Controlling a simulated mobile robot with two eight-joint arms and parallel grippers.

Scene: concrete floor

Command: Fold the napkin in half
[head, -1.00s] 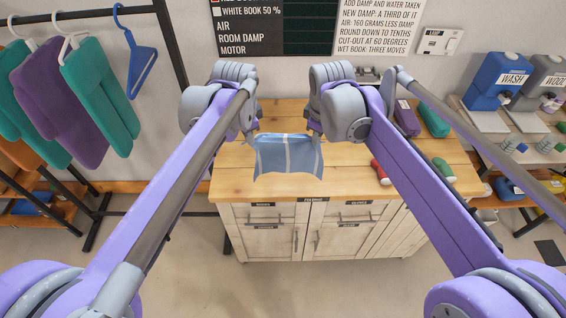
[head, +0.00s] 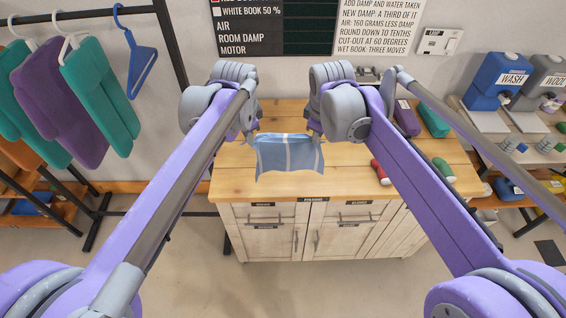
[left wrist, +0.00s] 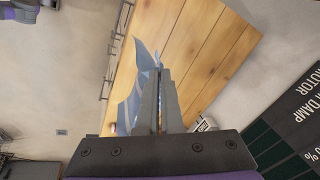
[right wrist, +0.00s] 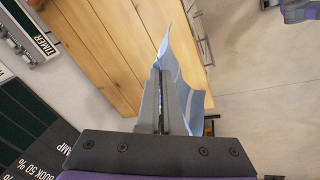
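The blue napkin (head: 290,156) with pale stripes hangs between my two grippers above the wooden tabletop, its near part drooping toward the table's front edge. My left gripper (head: 253,138) is shut on its left far corner; in the left wrist view the fingers (left wrist: 158,75) are together with the napkin (left wrist: 133,103) hanging beside them. My right gripper (head: 318,137) is shut on its right far corner; in the right wrist view the fingers (right wrist: 162,75) are together with the napkin (right wrist: 183,80) beside them. I cannot tell whether the napkin's lower edge touches the table.
The wooden table (head: 240,185) has free room around the napkin. A red bottle (head: 381,172) and a green bottle (head: 443,170) lie to the right. A clothes rack stands left.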

